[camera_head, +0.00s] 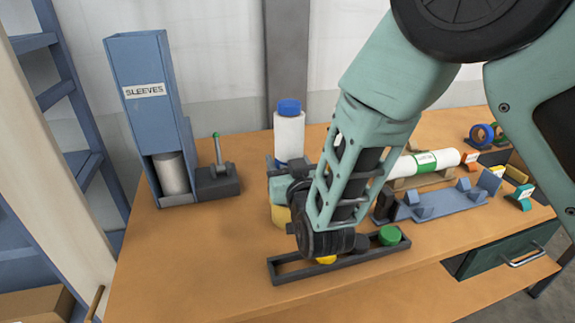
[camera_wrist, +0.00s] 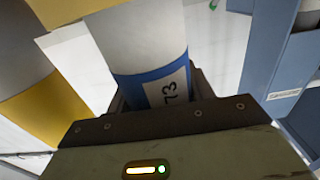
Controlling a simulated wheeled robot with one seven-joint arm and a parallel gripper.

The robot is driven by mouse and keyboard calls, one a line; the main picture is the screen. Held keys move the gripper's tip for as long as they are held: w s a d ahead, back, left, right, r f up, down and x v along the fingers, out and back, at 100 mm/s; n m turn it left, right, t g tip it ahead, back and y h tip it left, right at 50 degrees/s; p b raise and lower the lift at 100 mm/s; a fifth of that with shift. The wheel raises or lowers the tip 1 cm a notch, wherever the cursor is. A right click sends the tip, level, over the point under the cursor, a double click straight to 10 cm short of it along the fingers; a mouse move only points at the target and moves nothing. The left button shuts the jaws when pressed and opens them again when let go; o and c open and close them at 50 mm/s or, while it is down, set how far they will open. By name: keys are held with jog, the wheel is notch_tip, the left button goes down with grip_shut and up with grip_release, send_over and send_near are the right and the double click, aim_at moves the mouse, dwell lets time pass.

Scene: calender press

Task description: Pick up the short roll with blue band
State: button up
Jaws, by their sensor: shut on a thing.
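The short roll with blue band (camera_wrist: 142,42) is white, with a blue band and a label reading 73, in the wrist view. My gripper (camera_wrist: 155,112) is shut on it around the band, with dark jaws at its lower part.
A yellow-banded roll (camera_wrist: 50,112) is close on the left in the wrist view. The blue SLEEVES dispenser (camera_head: 147,90) and a green-tipped lever (camera_head: 217,150) stand left. A dark tray (camera_head: 290,274) lies in front; a white roll with green band (camera_head: 411,165) lies right. The front-left tabletop is clear.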

aim_at(287, 120)
notch_tip(287, 120, up, 10)
jog(key=shift+f+b, duration=0.1)
jog(key=shift+b, duration=0.3)
dwell(0.9)
